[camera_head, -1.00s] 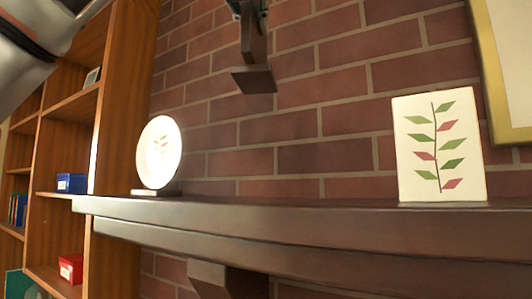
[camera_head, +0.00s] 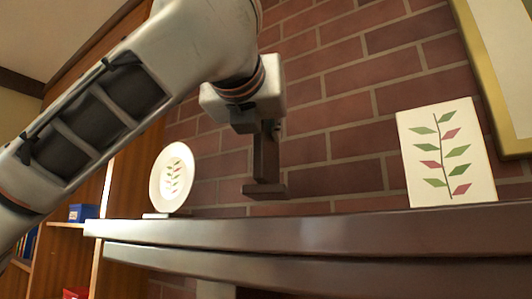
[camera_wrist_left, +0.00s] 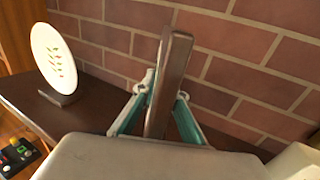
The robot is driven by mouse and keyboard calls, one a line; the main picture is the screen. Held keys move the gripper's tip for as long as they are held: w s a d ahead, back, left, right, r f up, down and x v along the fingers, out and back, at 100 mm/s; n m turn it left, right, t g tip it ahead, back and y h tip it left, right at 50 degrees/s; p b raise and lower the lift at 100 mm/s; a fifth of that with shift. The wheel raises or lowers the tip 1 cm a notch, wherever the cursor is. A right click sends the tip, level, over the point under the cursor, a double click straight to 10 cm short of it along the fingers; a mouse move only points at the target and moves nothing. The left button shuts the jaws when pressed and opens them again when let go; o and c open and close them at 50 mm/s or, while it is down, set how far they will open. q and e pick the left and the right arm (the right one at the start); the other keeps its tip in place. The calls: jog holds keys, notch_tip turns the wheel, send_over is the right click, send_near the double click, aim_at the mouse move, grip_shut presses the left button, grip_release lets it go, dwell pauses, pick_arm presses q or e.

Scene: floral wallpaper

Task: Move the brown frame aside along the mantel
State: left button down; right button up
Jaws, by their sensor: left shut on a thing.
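The brown frame (camera_head: 266,157) hangs upright from my left gripper (camera_head: 264,126) in the head view, seen nearly edge-on. Its flat foot (camera_head: 264,191) is just above the front edge of the dark mantel (camera_head: 330,232); a narrow strip of brick shows below it. In the left wrist view the teal fingers of my left gripper (camera_wrist_left: 160,105) are shut on the frame (camera_wrist_left: 173,70) from both sides. The frame's picture face does not show. My right gripper is out of view.
A round white leaf-pattern plate (camera_head: 172,178) stands left of the frame on the mantel. A white leaf-pattern panel (camera_head: 447,155) stands to the right, with clear mantel between. A wooden bookshelf (camera_head: 75,250) is at left, a brick wall behind.

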aim_at(266, 150)
pick_arm(q)
notch_tip(266, 150, down, 3)
jog(key=shift+w+f, duration=0.1)
jog(key=shift+f, duration=0.1)
jog(key=c, duration=2.4)
grip_release()
jog(key=shift+f+b, duration=0.15)
jog(key=shift+b, duration=0.15)
jog(key=shift+c, duration=0.2)
jog(key=o, duration=0.4)
